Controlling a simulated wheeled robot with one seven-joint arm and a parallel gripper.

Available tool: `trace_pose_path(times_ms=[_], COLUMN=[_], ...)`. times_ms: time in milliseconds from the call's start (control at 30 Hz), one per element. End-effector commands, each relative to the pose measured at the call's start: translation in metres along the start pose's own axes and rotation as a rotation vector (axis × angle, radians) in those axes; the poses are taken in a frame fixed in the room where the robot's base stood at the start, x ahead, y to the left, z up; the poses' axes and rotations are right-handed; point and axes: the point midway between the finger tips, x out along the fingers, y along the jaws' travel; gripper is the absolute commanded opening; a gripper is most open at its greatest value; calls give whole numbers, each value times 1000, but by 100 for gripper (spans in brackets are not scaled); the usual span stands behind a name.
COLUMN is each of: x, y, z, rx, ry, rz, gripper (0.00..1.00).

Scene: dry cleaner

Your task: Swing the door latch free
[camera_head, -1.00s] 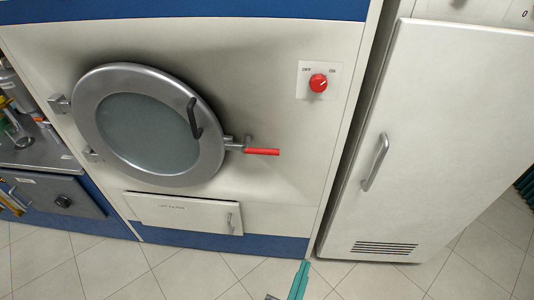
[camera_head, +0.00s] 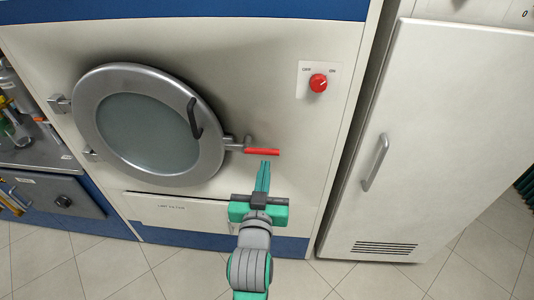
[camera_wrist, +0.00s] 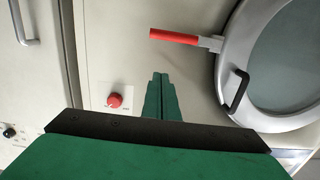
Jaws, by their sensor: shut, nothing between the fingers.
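The door latch (camera_head: 262,151) is a metal lever with a red grip, lying about level at the right edge of the round door (camera_head: 150,125). The door is grey-rimmed with dark glass and sits flush in the machine front. My gripper (camera_head: 264,164) is shut and empty, its green fingers pointing up just below the red grip. I cannot tell whether they touch it. In the wrist view the latch (camera_wrist: 175,37) is above the shut fingertips (camera_wrist: 160,76), with a gap in the picture.
A black door handle (camera_head: 194,118) stands out from the rim. A red knob (camera_head: 318,83) is on the panel at upper right. A white cabinet (camera_head: 450,130) stands to the right, and a counter with bottles (camera_head: 20,130) to the left. Tiled floor lies in front.

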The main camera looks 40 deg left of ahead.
Motion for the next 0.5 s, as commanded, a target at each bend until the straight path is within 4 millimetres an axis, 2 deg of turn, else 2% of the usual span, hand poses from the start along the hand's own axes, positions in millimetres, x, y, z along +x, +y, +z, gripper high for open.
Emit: trace_pose_path(times_ms=[500], x=[7], y=[-2], z=[-3], rx=[-1], ry=[-1], rz=[-3], gripper=[0])
